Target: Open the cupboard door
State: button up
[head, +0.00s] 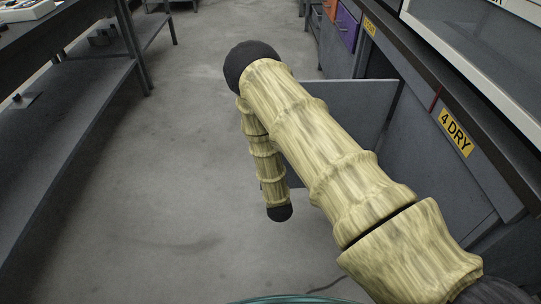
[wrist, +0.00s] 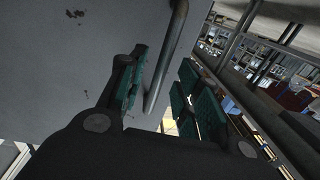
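The grey cupboard door (head: 365,105) stands swung out from the counter front in the head view, partly behind my arm. In the wrist view the door's flat grey face (wrist: 60,50) fills the upper left, with a few dark marks. Its bar handle (wrist: 170,55) runs down from the top middle. My gripper (wrist: 168,95) is open, with green pads on both fingers. The lower part of the handle shows between the two fingers, closer to the left one; I cannot tell whether they touch. In the head view my gripper is hidden behind my arm.
A counter with a yellow "4 DRY" label (head: 456,132) runs along the right. Purple and orange bins (head: 347,25) sit farther back. A dark metal shelf rack (head: 70,120) lines the left. The grey floor (head: 180,150) between is clear.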

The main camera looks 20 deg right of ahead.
jog(key=v, duration=0.9)
jog(key=shift+s, duration=0.25)
jog(key=s+f+n+g+y, duration=0.1)
jog(key=s+f+g, duration=0.45)
jog(key=s, duration=0.25)
jog(key=s+f+g+y, duration=0.2)
jog(key=s+f+g, duration=0.2)
jog(key=s+f, duration=0.4)
jog(key=s+a+r+n+g+y, duration=0.15)
jog(key=s+g, duration=0.25)
jog(key=s, duration=0.6)
jog(key=s+a+g, duration=0.3)
jog(key=s+g, duration=0.1)
jog(key=s, duration=0.6)
notch_tip(320, 180, up, 26)
jog(key=p, duration=2.6)
jog(key=shift+s+d+f, duration=0.15)
jog(key=shift+s+f, duration=0.05)
jog(key=shift+s, duration=0.1)
